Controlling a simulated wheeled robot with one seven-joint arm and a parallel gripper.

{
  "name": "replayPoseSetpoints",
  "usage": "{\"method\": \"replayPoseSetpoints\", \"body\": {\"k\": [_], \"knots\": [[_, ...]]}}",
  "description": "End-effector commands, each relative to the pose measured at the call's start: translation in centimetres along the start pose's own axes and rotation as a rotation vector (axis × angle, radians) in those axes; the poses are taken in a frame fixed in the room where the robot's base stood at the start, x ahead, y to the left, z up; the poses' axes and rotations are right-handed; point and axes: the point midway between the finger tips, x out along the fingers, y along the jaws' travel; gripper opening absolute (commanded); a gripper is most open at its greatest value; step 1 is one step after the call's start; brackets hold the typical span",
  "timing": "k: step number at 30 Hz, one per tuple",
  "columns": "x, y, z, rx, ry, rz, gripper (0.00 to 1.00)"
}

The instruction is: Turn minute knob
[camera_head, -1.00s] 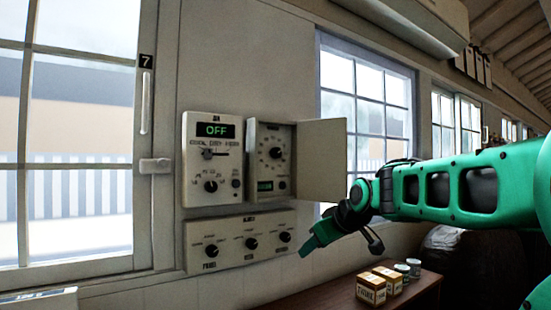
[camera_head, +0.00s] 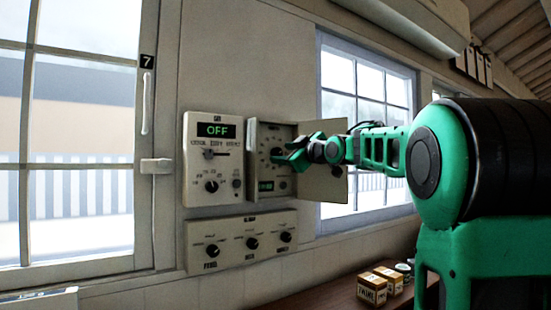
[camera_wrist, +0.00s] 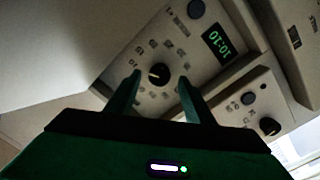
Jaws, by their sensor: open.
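A black round knob (camera_wrist: 159,74) sits inside a ring of small marks on the face of the small grey box (camera_head: 257,135). The box's display (camera_wrist: 218,45) reads 10:10 in green, upside down in the wrist view. I cannot read a minute label. My green gripper (camera_wrist: 160,81) is open, its two fingers on either side of the knob in the wrist view; contact cannot be told. In the head view my gripper (camera_head: 279,158) is at the box front from the right and partly covers the dial.
The box's door (camera_head: 325,186) stands open to the right, behind my arm. The left panel (camera_head: 198,165) shows OFF. A lower panel (camera_head: 230,258) carries three knobs. Small boxes (camera_head: 371,289) and cans stand on a brown table below. A window (camera_head: 340,105) is to the right.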

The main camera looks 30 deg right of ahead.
Motion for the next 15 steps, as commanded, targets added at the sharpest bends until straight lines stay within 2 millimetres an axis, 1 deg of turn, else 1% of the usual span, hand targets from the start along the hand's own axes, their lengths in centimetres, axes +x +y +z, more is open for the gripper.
{"method": "replayPoseSetpoints", "body": {"k": [1, 3, 6, 9, 15], "knots": [[0.8, -0.1, 0.0, 0.000, 0.001, -0.002, 0.48], [1.6, 0.0, 0.1, 0.000, 0.000, -0.001, 0.48], [2.4, 0.0, 0.0, 0.000, 0.000, -0.001, 0.48], [2.8, -0.1, 0.0, 0.001, 0.000, -0.001, 0.48], [2.9, 0.0, 0.0, 0.001, 0.000, -0.001, 0.48]]}}
